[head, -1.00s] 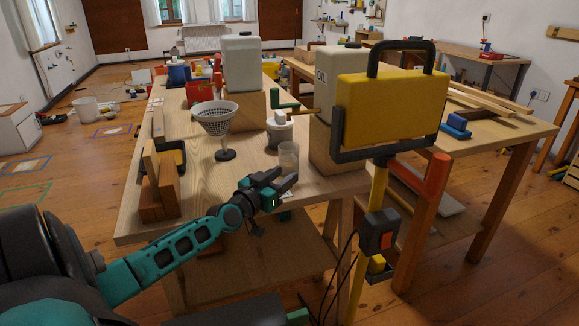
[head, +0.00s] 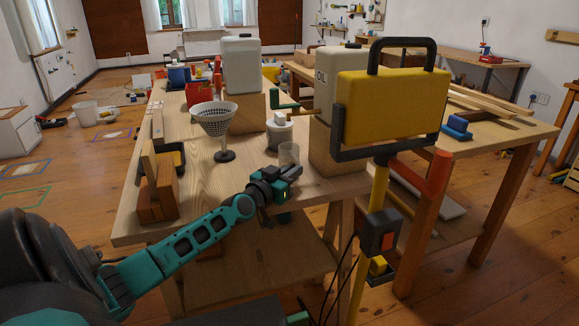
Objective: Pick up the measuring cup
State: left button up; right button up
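The measuring cup (head: 289,153) looks like a small, clear, upright cup. It stands near the front right edge of the wooden workbench, left of the wooden block under the oil can. My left gripper (head: 285,172) is just in front of the cup, low near the bench edge, and overlaps its lower part in the head view. Its fingertips look apart with nothing between them; whether they touch the cup is not clear. My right gripper is not in view.
A white perforated funnel (head: 214,118) on a stand is left of the cup. A grey pot (head: 278,133) stands behind it. The oil can (head: 326,80) and a yellow work lamp (head: 392,103) crowd the right. The front left of the workbench (head: 205,190) has clear room.

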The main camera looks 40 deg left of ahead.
aim_at(291, 157)
pick_arm(q)
grip_shut()
jog(key=shift+r, duration=0.25)
jog(key=shift+r+p, duration=1)
jog(key=shift+p, duration=0.1)
jog(key=shift+r+p, duration=0.75)
jog(key=shift+r, duration=0.15)
jog(key=s+d+p, duration=0.2)
jog(key=s, duration=1.5)
jog(key=shift+s+f, duration=0.35)
jog(key=shift+s, duration=0.1)
